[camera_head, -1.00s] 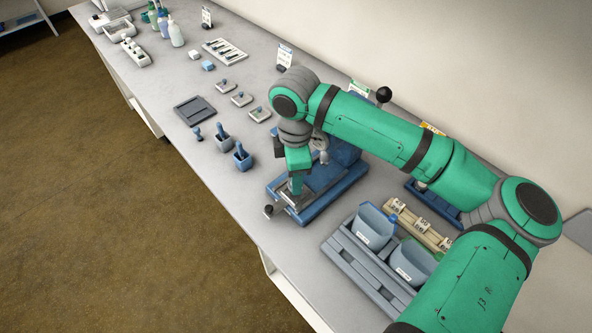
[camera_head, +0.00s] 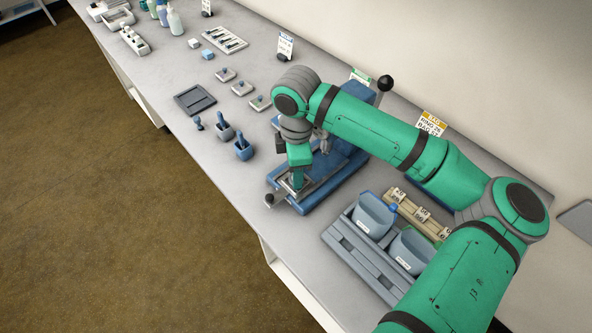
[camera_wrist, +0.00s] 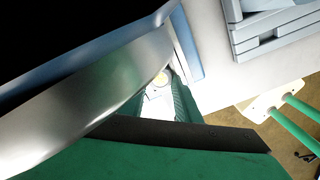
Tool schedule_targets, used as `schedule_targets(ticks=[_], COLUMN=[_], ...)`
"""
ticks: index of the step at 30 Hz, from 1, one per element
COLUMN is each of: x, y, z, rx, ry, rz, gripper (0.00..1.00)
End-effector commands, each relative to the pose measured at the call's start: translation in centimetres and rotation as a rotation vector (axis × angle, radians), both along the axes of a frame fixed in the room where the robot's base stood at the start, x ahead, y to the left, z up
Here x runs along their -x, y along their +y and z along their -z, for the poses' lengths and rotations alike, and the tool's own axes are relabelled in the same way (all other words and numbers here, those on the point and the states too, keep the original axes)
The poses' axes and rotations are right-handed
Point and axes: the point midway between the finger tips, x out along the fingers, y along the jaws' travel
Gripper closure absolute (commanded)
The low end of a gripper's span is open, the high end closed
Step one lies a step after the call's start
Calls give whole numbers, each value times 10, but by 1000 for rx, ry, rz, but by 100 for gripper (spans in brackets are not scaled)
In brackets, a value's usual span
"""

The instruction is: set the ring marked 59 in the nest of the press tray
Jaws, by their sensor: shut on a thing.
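The blue press (camera_head: 345,165) stands mid-bench, with its metal press tray (camera_head: 279,197) drawn out at the near left end, a dark knob on its front. My gripper (camera_head: 297,186) points down low over this tray and hides most of it, including the nest. In the wrist view my green fingers (camera_wrist: 165,105) are closed around a small pale piece with a yellowish round spot (camera_wrist: 161,79). I take it for the ring; its number cannot be read, and whether it touches the tray is unclear. A large curved metal face fills the wrist view's left.
A grey rack (camera_head: 352,246) with two blue bins stands right of the press. Behind it a beige rack (camera_head: 421,216) holds labelled pieces. Two blue cups (camera_head: 243,150), a dark tray (camera_head: 195,100) and small plates lie left, with clear bench between.

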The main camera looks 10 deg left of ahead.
Motion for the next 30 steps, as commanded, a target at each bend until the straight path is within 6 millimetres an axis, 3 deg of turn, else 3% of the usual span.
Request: schedule_targets(ticks=[17, 18, 20, 26, 28, 30], x=[1, 1, 1, 1, 1, 1], y=[1, 1, 2, 3, 3, 2], z=[2, 2, 2, 2, 2, 2], rx=[-2, -1, -1, -1, -1, -1], ry=[1, 0, 0, 1, 2, 2], rz=[-1, -2, -3, -5, -5, -4], gripper=[91, 61, 48, 48, 34, 33])
